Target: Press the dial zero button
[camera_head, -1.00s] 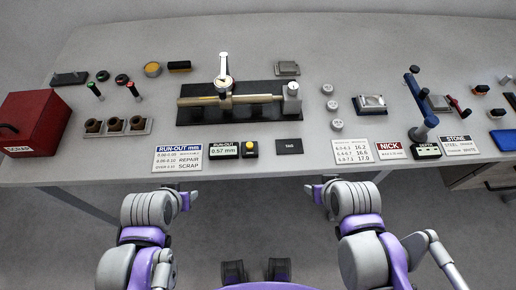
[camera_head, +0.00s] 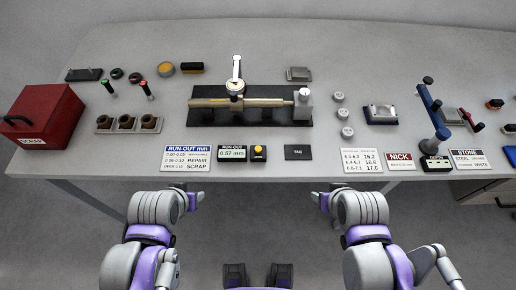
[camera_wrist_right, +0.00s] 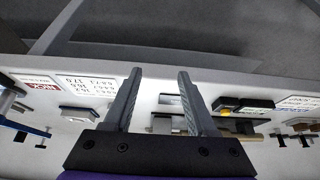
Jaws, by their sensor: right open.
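The yellow dial zero button (camera_head: 258,149) sits on a small black box at the front of the bench, just right of the run-out display (camera_head: 232,153) reading 0.57 mm. It also shows in the right wrist view (camera_wrist_right: 228,111). The dial gauge (camera_head: 235,86) stands over a shaft (camera_head: 262,102) on a black fixture behind it. My left gripper (camera_head: 193,201) is below the bench's front edge, left of the button; its jaw state is unclear. My right gripper (camera_head: 318,201) is also in front of the edge, right of the button. In the right wrist view its fingers (camera_wrist_right: 157,85) are apart and empty.
A black tag plate (camera_head: 298,152) lies right of the button, and a run-out card (camera_head: 187,158) lies left of the display. A red scrap box (camera_head: 48,115) stands at the left. A blue-based stand (camera_head: 434,115) rises at the right.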

